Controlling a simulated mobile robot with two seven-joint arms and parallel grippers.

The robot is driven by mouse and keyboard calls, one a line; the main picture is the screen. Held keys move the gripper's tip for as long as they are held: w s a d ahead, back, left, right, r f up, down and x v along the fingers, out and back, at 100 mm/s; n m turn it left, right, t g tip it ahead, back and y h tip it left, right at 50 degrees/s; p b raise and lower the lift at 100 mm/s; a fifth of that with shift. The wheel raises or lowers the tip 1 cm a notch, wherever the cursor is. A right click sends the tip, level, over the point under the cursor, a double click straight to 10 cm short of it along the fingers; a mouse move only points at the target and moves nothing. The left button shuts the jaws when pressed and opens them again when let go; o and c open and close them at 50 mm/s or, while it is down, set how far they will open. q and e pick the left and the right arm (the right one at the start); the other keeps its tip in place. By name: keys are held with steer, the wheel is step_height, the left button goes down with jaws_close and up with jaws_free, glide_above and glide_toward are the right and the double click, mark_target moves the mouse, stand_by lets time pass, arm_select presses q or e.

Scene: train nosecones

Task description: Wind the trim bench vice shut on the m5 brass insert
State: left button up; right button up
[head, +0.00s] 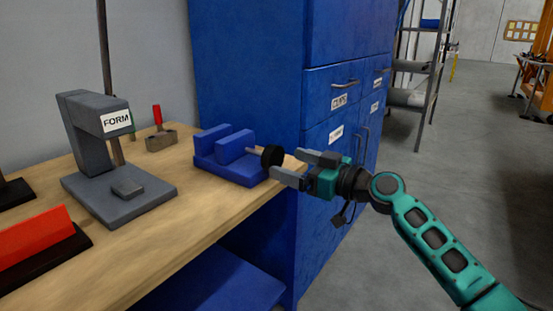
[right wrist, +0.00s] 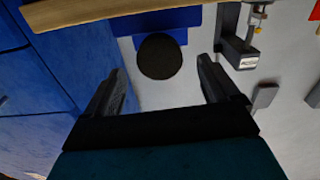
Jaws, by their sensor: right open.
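The blue bench vice (head: 231,156) stands near the right end of the wooden bench, its two jaws apart with a gap between them. Its black round handle (head: 272,156) sticks out to the right on a short screw. My right gripper (head: 297,168) is open beside the handle, its fingers pointing left toward it. In the right wrist view the handle (right wrist: 160,57) shows ahead of the two spread fingers, roughly midway between them and not gripped. No brass insert can be made out in the vice. My left gripper is not in view.
A grey press marked FORM (head: 98,130) stands left of the vice on the bench (head: 190,205). A small block with a red handle (head: 160,138) sits behind. A red part (head: 35,240) lies front left. A tall blue cabinet (head: 250,60) rises close behind the vice and gripper.

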mark_target(277, 160)
steer(key=shift+x, duration=2.4)
steer(key=shift+c, duration=0.4)
steer(key=c, duration=1)
steer(key=shift+o, duration=0.2)
steer(key=shift+m+b, duration=0.5)
steer(key=shift+m, duration=0.6)
steer(key=m, duration=0.3)
steer(key=shift+o, duration=0.2)
steer(key=shift+m, duration=0.8)
